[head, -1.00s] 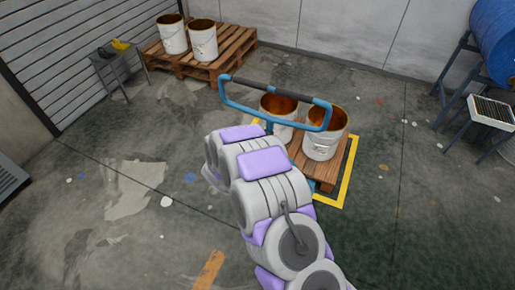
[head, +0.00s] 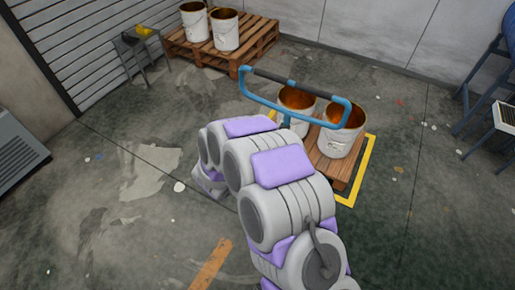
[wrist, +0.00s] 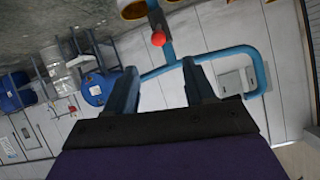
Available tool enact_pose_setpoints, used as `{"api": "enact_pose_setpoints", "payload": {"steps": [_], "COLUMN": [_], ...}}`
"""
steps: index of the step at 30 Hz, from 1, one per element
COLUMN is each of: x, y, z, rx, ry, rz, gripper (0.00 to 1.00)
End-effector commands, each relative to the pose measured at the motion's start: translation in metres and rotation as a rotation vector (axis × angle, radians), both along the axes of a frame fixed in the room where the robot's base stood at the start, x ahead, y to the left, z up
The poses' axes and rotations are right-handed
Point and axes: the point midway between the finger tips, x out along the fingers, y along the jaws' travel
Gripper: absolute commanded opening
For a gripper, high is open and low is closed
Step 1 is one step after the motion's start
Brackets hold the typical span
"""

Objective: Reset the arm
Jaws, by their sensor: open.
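My arm of grey links with lilac pads reaches forward in the head view, and its far end bends down out of sight. My gripper (wrist: 162,88) shows in the wrist view with two dark fingers apart and nothing held between them. Beyond the fingers is a blue handle frame (wrist: 262,75), with a red ball (wrist: 158,39) on its post. I cannot tell how near the fingers are to the frame. In the head view, the blue handle (head: 262,103) with a black grip rises beside a small pallet (head: 333,167) bearing two white buckets (head: 343,132).
A yellow floor outline (head: 363,170) surrounds part of the small pallet. A larger wooden pallet (head: 262,42) with two buckets (head: 226,32) stands at the back. A small table (head: 135,45) and a grey cabinet (head: 18,150) stand at left. A blue stand is at right. The left floor is open.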

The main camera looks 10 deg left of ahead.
Motion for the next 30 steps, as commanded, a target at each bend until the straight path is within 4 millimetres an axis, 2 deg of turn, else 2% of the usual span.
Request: {"api": "enact_pose_setpoints", "payload": {"steps": [8, 11, 14, 18, 24, 30], "x": [0.001, 0.005, 0.009, 0.010, -0.013, -0.056], "y": [0.001, 0.007, 0.018, 0.036, 0.044, 0.025], "z": [0.001, 0.006, 0.017, 0.047, 0.091, 0.128], "rx": [0.008, 0.053, 0.138, 0.274, 0.391, 0.417], "ry": [0.002, 0.023, 0.068, 0.147, 0.273, 0.407], "rz": [0.003, 0.028, 0.087, 0.212, 0.403, 0.570], "gripper": [0.54, 0.54, 0.54, 0.54, 0.54, 0.54]}}
